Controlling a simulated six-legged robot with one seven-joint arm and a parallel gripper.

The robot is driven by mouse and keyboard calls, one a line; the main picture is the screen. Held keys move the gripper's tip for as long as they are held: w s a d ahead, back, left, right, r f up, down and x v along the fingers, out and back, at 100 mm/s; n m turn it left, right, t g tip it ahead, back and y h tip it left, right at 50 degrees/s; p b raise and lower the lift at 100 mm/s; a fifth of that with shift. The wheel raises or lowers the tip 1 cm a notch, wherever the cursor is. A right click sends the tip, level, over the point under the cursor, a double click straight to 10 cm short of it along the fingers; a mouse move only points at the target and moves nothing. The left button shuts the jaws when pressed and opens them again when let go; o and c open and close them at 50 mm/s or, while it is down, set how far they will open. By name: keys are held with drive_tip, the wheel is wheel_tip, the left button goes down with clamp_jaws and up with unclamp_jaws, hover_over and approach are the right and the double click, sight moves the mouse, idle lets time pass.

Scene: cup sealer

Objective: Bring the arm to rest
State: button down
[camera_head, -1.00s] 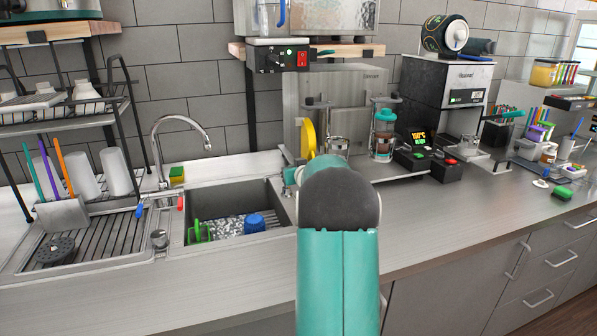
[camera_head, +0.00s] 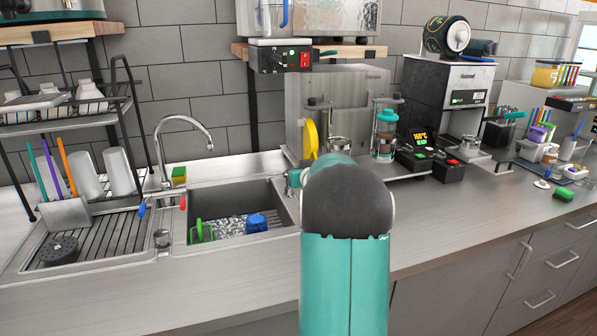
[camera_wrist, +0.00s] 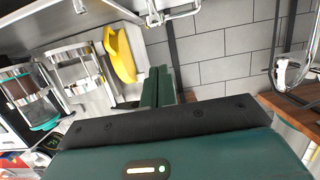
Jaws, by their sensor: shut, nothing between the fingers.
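My arm (camera_head: 345,270) is raised in front of the counter in the head view, teal with a dark grey joint, and covers part of the sink's right edge and the counter. A yellow curved piece (camera_wrist: 120,55) of the cup sealer shows just left of the fingers; I cannot tell the gap.
The sealing machine (camera_head: 340,100) stands on the counter behind the arm. A sink (camera_head: 240,245) with a green and a blue item lies left of it. A dish rack (camera_head: 70,120) is far left. A coffee machine (camera_head: 445,95) is right.

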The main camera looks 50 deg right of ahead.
idle(0.3)
drive_tip(key=s+a+r+n+g+y, duration=0.1)
drive_tip(key=s+a+r+g, duration=0.15)
drive_tip(key=a, duration=1.25)
drive_tip(key=s+a+r+g+y, duration=0.15)
drive_tip(key=a+r, duration=0.25)
drive_tip(key=a, duration=1)
drive_tip(key=s+a+f+n+g+y, duration=0.1)
drive_tip(key=s+a+f+n+y, duration=0.1)
drive_tip(key=s+a, duration=0.8)
drive_tip(key=s+a+f+n+g+y, duration=0.2)
drive_tip(key=s+a+f, duration=0.3)
drive_tip(key=s+a, duration=0.6)
drive_tip(key=a+n+y, duration=0.1)
drive_tip(key=a, duration=0.2)
drive_tip(key=shift+s+a+f+g, duration=0.15)
drive_tip(key=shift+s+f+g, duration=0.05)
drive_tip(key=shift+s+g, duration=0.1)
